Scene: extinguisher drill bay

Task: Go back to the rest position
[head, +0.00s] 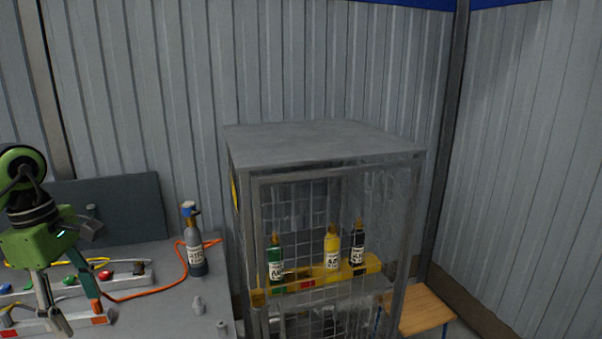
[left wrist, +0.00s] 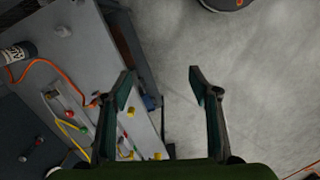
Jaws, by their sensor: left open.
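My left gripper (head: 80,312) is at the left edge of the head view, above the left part of the grey workbench (head: 170,308). Its two fingers are spread with nothing between them. In the left wrist view the open fingers (left wrist: 160,80) show with grey floor and the bench's edge beyond them. My right gripper is in neither view.
A grey bottle (head: 196,252) with an orange hose (head: 150,292) stands on the bench near small grey fittings (head: 198,305). A mesh cage (head: 322,143) holds green (head: 275,262), yellow (head: 332,250) and black (head: 357,247) bottles. A wooden stool (head: 415,311) stands right of it.

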